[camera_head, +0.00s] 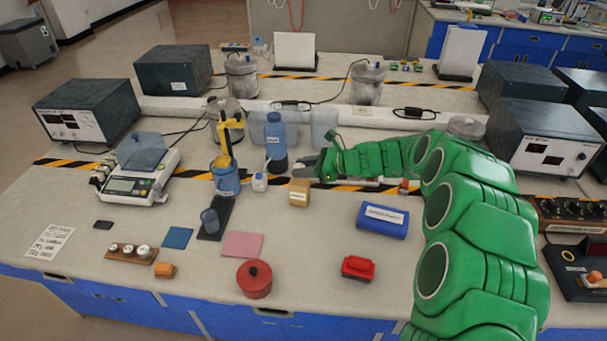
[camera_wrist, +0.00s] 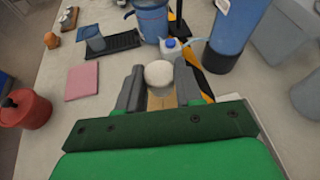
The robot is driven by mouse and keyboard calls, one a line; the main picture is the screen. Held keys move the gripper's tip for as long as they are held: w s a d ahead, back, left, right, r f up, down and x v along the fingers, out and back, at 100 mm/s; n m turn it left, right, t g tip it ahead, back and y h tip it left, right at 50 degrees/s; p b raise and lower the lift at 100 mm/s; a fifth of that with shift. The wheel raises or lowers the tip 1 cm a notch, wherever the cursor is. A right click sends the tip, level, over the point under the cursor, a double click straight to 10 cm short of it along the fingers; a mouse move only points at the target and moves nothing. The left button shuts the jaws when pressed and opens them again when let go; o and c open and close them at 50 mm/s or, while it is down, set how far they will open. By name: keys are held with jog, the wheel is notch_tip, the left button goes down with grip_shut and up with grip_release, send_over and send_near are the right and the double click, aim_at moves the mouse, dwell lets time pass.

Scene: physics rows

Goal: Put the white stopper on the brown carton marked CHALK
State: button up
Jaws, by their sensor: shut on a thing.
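The white stopper (camera_wrist: 159,73) is between the two grey fingers of my gripper (camera_wrist: 160,85) in the wrist view, and the fingers are shut on it. The brown carton (camera_head: 299,194) stands upright on the bench in the head view, with a pale label on its front. A tan part of the carton (camera_wrist: 162,102) shows between the fingers, below the stopper, in the wrist view. In the head view my gripper (camera_head: 306,165) is just above and behind the carton. I cannot make out the stopper there, nor tell whether it touches the carton.
A blue bottle (camera_head: 276,140) and a small white jug (camera_head: 259,182) stand close to the carton. A blue labelled box (camera_head: 382,220), a red pot (camera_head: 254,279) and a pink pad (camera_head: 243,245) lie nearer the front. The bench between the carton and the blue box is clear.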

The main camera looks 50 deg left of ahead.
jog(key=shift+f, duration=1.3)
jog(key=o, duration=1)
jog(key=shift+f, duration=0.1)
jog(key=shift+w+d+r, duration=0.15)
jog(key=shift+d+r, duration=0.1)
jog(key=v, duration=1.1)
jog(key=shift+d, duration=0.2)
